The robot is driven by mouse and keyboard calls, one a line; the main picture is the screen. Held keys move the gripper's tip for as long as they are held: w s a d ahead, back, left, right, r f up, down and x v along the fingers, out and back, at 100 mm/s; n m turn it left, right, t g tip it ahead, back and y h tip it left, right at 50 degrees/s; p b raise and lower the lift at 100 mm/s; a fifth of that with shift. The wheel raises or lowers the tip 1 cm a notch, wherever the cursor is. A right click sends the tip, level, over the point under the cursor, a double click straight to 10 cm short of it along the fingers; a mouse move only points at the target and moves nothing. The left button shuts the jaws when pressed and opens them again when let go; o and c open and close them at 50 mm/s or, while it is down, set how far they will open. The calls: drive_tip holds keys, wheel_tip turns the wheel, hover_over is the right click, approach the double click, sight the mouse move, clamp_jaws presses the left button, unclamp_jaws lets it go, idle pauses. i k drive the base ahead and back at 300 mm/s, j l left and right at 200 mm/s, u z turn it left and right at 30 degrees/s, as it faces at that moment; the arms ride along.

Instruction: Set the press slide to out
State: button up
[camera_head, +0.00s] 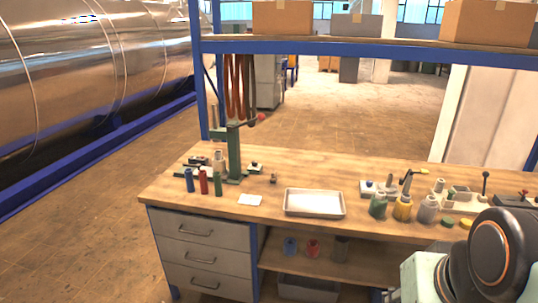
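A green press (234,155) stands upright at the left part of the wooden workbench. A lever with a red knob (261,118) sticks out to the right near its top. A pale cylindrical part (219,158) stands just left of the column, among small dark parts. The press slide is too small to tell apart here, and I cannot tell its position. Part of my arm shows at the lower right, over the bench's front right corner, far from the press. My gripper is not in view.
On the workbench (270,211), blue, red and green cylinders (204,181) stand before the press. A white tray (314,203) lies mid-bench; several bottles (402,207) and fixtures stand right. A blue-framed shelf (370,48) with boxes spans above. Floor on the left is clear.

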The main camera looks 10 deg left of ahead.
sight(210, 170)
drive_tip(key=i+j, duration=0.2)
drive_tip(key=j, duration=0.2)
drive_tip(key=i+j, duration=0.2)
drive_tip(key=j, duration=0.15)
drive_tip(key=i+j, duration=0.2)
drive_tip(key=j, duration=0.2)
drive_tip(key=i+j, duration=0.2)
drive_tip(key=j, duration=0.15)
drive_tip(key=i+j, duration=0.2)
drive_tip(key=j, duration=0.2)
drive_tip(key=i+j, duration=0.2)
drive_tip(key=j, duration=0.15)
drive_tip(key=i+j, duration=0.2)
drive_tip(key=j, duration=0.2)
drive_tip(key=i+j, duration=0.15)
drive_tip(key=j, duration=0.25)
drive_tip(key=j+u, duration=0.3)
drive_tip(key=j, duration=0.15)
drive_tip(key=i+l+z, duration=0.1)
drive_tip(key=i+z, duration=0.2)
